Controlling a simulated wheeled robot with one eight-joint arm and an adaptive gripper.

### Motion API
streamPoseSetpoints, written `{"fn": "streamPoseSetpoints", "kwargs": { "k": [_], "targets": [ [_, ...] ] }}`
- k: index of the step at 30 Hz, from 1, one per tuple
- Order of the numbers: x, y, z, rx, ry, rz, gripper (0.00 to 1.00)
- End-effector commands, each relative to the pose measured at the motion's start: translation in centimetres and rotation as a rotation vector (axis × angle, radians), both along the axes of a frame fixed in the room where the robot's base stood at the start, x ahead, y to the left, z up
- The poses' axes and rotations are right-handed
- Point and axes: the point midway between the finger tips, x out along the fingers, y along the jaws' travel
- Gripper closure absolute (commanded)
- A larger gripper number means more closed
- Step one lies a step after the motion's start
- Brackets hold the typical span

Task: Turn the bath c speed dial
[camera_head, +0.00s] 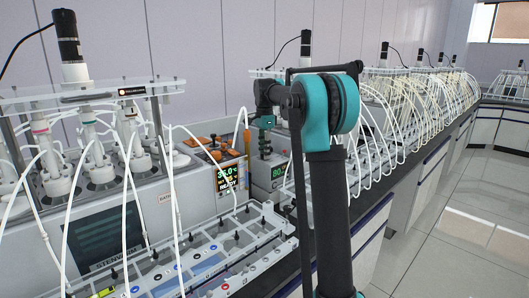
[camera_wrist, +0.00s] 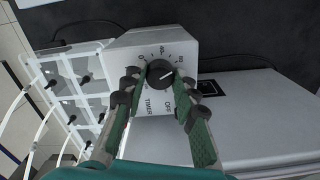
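In the wrist view a round black dial (camera_wrist: 159,73) with a pale pointer line sits on the face of a white box (camera_wrist: 196,45). Marks ring the dial, and lettering below seems to read TIMER and OFF. My gripper (camera_wrist: 160,86) has its two green, dark-jointed fingers apart, one on each side of the dial. The fingers look open; I cannot tell whether either tip touches it. In the head view my arm reaches down beside a unit with a green display (camera_head: 278,171); the fingertips and the dial cannot be made out there.
Another unit (camera_head: 225,178) with a lit display stands left of it. A white tray of tubes and valves (camera_head: 210,250) lies in front. Glass vessels with many white hoses (camera_head: 95,155) stand at left, and more hoses run along the right bench. Floor at right is clear.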

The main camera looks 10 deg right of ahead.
Motion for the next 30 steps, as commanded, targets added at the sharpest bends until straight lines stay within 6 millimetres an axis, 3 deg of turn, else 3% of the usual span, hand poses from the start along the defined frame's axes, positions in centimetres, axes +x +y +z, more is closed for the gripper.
{"fn": "streamPoseSetpoints", "kwargs": {
  "k": [1, 5, 17, 30],
  "targets": [
    [0.0, 0.0, 0.0, 0.000, -0.001, 0.000, 0.66],
    [0.0, 0.0, 0.0, 0.000, -0.001, 0.000, 0.51],
    [0.0, 0.0, 0.8, 0.000, 0.000, 0.001, 0.51],
    [0.0, 0.0, 9.0, 0.000, 0.000, 0.001, 0.51]
  ]
}}
